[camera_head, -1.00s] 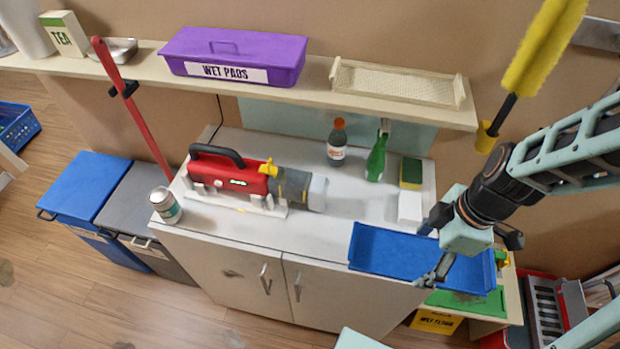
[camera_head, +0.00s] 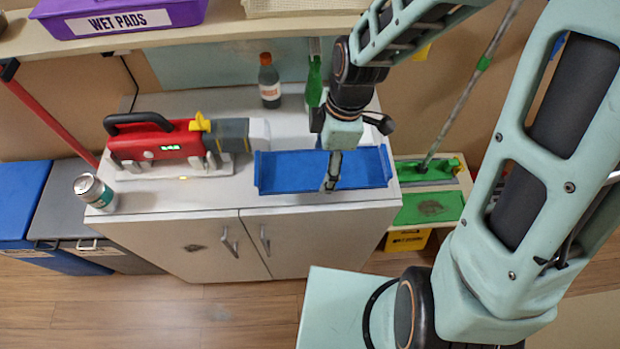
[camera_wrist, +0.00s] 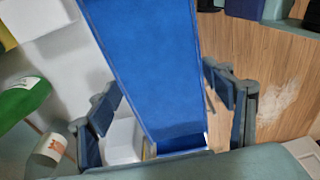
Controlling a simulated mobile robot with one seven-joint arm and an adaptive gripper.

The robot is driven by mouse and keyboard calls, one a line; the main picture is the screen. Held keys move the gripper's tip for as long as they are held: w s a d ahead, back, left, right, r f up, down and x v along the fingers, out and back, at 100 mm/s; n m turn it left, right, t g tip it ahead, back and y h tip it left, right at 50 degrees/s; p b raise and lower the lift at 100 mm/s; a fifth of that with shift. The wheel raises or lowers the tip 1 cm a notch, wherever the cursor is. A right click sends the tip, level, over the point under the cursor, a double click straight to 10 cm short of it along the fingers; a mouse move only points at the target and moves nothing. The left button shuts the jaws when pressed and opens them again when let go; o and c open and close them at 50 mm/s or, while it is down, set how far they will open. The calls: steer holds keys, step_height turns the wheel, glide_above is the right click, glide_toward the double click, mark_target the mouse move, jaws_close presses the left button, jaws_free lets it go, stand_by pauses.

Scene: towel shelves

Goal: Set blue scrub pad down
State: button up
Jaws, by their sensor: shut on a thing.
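The blue scrub pad (camera_head: 285,172) looks like a long blue tray with raised edges, over the right part of the grey cabinet top (camera_head: 225,201). My gripper (camera_head: 333,172) reaches down onto it from above, with one finger visible against its front side. In the wrist view the blue pad (camera_wrist: 155,55) runs lengthwise between the two fingers of my gripper (camera_wrist: 172,110), which are shut on it. The head view does not show clearly whether its underside touches the cabinet top.
A red-and-grey machine (camera_head: 160,142) stands left of the pad. A brown bottle (camera_head: 269,85) and green bottle (camera_head: 314,85) stand behind it. A can (camera_head: 93,192) is at the left edge. A low stand with green pads (camera_head: 430,207) is beside the cabinet. A shelf (camera_head: 200,38) runs above.

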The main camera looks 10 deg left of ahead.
mark_target(313, 165)
steer(key=shift+w+a+f+b, duration=0.2)
steer(key=shift+a+f+b, duration=0.55)
steer(key=shift+f, duration=0.15)
steer(key=shift+w+a+f+b, duration=0.2)
steer(key=shift+a+f+b, duration=0.45)
steer(key=shift+f, duration=0.2)
step_height(313, 165, down, 3)
steer(key=b, duration=0.3)
steer(key=shift+a+f, duration=0.15)
steer(key=shift+f, duration=0.25)
steer(key=o, duration=1)
steer(key=shift+r, duration=0.1)
steer(key=shift+o, duration=0.2)
steer(key=r, duration=0.4)
steer(key=d+r, duration=0.1)
steer(key=r, duration=0.3)
steer(key=r+p, duration=0.1)
steer(key=r, duration=0.3)
steer(key=shift+w+d+r, duration=0.1)
steer(key=shift+w+d, duration=0.15)
steer(key=shift+d, duration=0.15)
